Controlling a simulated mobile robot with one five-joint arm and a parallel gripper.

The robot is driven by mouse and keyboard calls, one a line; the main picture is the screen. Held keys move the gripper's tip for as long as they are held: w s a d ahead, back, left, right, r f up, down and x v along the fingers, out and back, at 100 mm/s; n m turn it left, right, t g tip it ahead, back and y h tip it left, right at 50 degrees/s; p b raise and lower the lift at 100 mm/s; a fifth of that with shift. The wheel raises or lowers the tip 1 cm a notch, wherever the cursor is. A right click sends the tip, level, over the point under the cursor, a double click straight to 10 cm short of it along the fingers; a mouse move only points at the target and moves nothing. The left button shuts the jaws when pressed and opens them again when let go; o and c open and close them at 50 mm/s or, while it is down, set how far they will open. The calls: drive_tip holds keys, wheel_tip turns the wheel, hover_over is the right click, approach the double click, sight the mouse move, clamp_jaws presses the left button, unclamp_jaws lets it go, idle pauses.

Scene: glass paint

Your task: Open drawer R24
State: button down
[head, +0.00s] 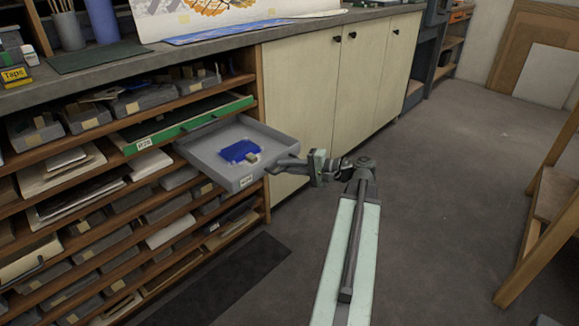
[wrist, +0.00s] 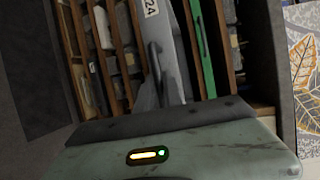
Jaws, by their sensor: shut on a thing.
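Drawer R24 (head: 215,155) is a shallow grey drawer, pulled well out of the shelf rack in the head view. Its front carries a white label (head: 246,181), and in the wrist view the label's "24" shows on the drawer front (wrist: 168,40). A blue item (head: 240,150) lies inside the drawer. My gripper (head: 284,163) is at the right part of the drawer front, shut on the handle. The dark handle (wrist: 155,60) shows in the wrist view; the grip itself is partly hidden there.
A green drawer (head: 190,124) labelled R23 or similar is just above. The rack (head: 130,170) holds several grey boxes and paper stacks. Pale cabinet doors (head: 345,85) stand to the right. A dark mat (head: 225,290) lies on the floor. A wooden frame (head: 540,210) stands at far right; the floor between is clear.

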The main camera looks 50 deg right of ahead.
drive_tip(key=c, duration=1.5)
unclamp_jaws()
drive_tip(key=p+v, duration=0.1)
drive_tip(key=v, duration=0.6)
drive_tip(key=shift+s, duration=0.35)
drive_tip(key=shift+d+r, duration=0.1)
drive_tip(key=shift+d, duration=0.05)
